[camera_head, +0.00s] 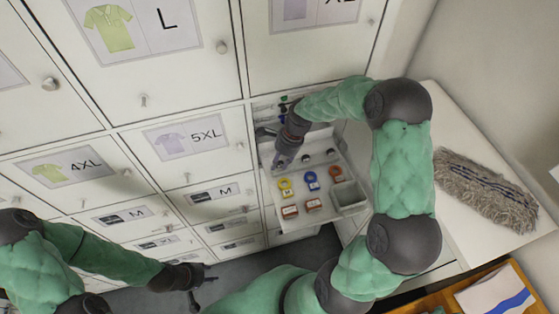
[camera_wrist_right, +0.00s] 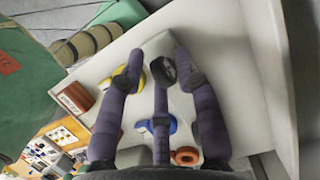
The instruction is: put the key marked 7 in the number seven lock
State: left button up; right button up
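No key with a readable 7 and no lock with a readable number shows. Small coloured items (camera_head: 284,103), possibly key tags, hang at the back of the open compartment beside my right arm; they are too small to read. My right gripper (camera_head: 281,160) is over the left side of a white shelf (camera_head: 327,225).
White locker doors (camera_head: 60,110) with knobs fill the left. A mop head (camera_head: 485,190) lies on the white top at right.

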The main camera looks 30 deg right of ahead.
grip_shut()
jog(key=shift+r, duration=0.4)
jog(key=shift+r+p, duration=0.3)
jog(key=shift+p, duration=0.2)
jog(key=shift+r+p, duration=1.35)
jog(key=shift+r, duration=0.5)
